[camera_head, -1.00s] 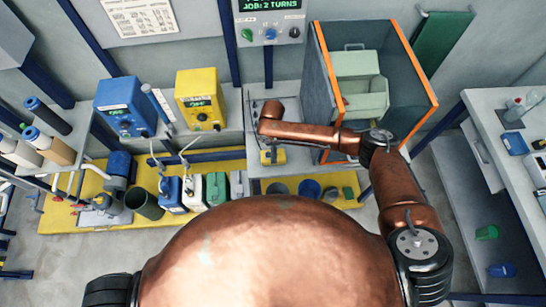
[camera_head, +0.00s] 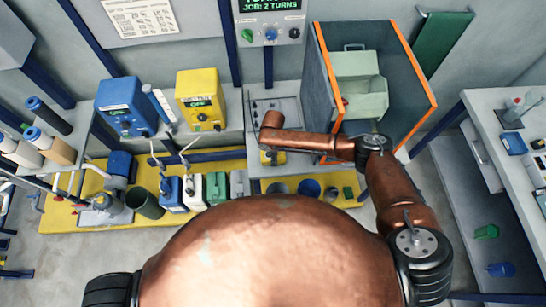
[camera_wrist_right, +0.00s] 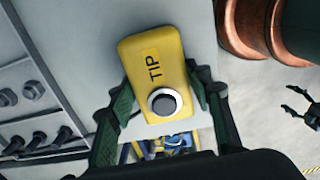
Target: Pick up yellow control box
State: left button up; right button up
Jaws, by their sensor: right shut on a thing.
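The yellow control box (camera_wrist_right: 158,70) is a small rounded block marked TIP, with a white-and-black round button on its face. In the right wrist view it sits between the two dark green fingers of my right gripper (camera_wrist_right: 160,108), which is shut on it. In the head view a small patch of yellow (camera_head: 272,157) shows under the end of my right arm; the gripper itself is mostly hidden there by the arm. My left gripper (camera_wrist_right: 292,101) appears at the right edge of the wrist view, fingers apart and empty; it is not visible in the head view.
A blue unit (camera_head: 124,105) and a yellow metering unit (camera_head: 201,100) stand left of my arm. Bolts and fittings (camera_wrist_right: 32,90) line the left of the wrist view.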

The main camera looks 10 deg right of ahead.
jog(key=c, duration=0.7)
jog(key=shift+o, duration=0.2)
jog(key=shift+r, duration=0.15)
jog(key=shift+r, duration=0.3)
notch_tip(320, 180, up, 2)
jog(key=shift+w+r, duration=0.1)
jog(key=s+a+r, duration=0.1)
jog(key=s+r, duration=0.9)
jog(key=s, duration=0.4)
jog(key=shift+a, duration=0.2)
jog(key=shift+w+d+f+b, duration=0.25)
jog(key=shift+w+f+b, duration=0.95)
jog(key=shift+w+f, duration=0.95)
jog(key=shift+w+d+f+b, duration=0.2)
jog(key=shift+w+f+b, duration=1)
jog(key=shift+w+f, duration=0.95)
jog(key=shift+w+d+f+b, duration=0.25)
jog(key=shift+w+f+b, duration=1.15)
jog(key=shift+w, duration=1.25)
